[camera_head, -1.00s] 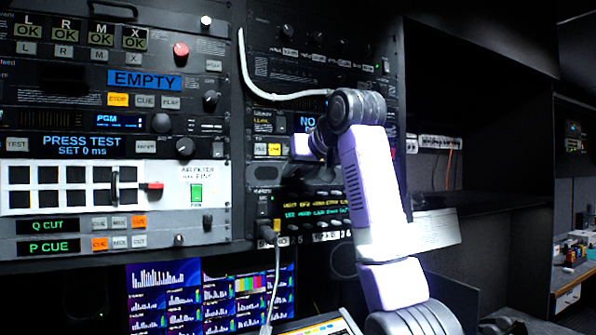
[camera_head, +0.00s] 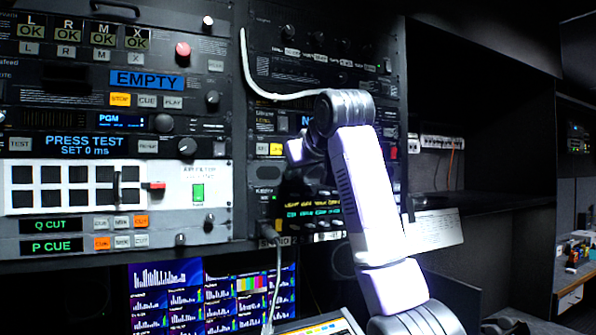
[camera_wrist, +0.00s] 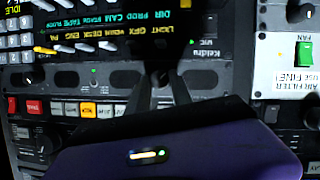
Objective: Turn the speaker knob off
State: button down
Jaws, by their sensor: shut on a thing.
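In the wrist view, which shows the rack upside down, the two dark fingers of my gripper (camera_wrist: 161,82) reach to a dark panel with oval openings. They are shut on a small knob (camera_wrist: 160,77) there, which is mostly hidden between them. The knob's pointer and its label cannot be made out. In the head view my gripper (camera_head: 292,182) is at the lower part of the right-hand rack, in shadow and partly behind my arm. The knob is hidden in that view.
A lit yellow-text panel (camera_head: 312,208) with a row of small levers sits just below my gripper. A cable (camera_head: 277,275) hangs from the rack beside it. A white cable (camera_head: 262,91) loops above. Open dark shelves (camera_head: 480,110) are at the right.

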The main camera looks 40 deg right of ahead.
jog(key=c, duration=1.1)
grip_release()
jog(key=shift+f, duration=0.15)
jog(key=shift+c, duration=0.2)
jog(key=b+v, duration=0.3)
jog(key=v, duration=0.4)
jog(key=shift+s+r, duration=0.25)
jog(key=shift+s, duration=0.05)
jog(key=shift+a, duration=0.1)
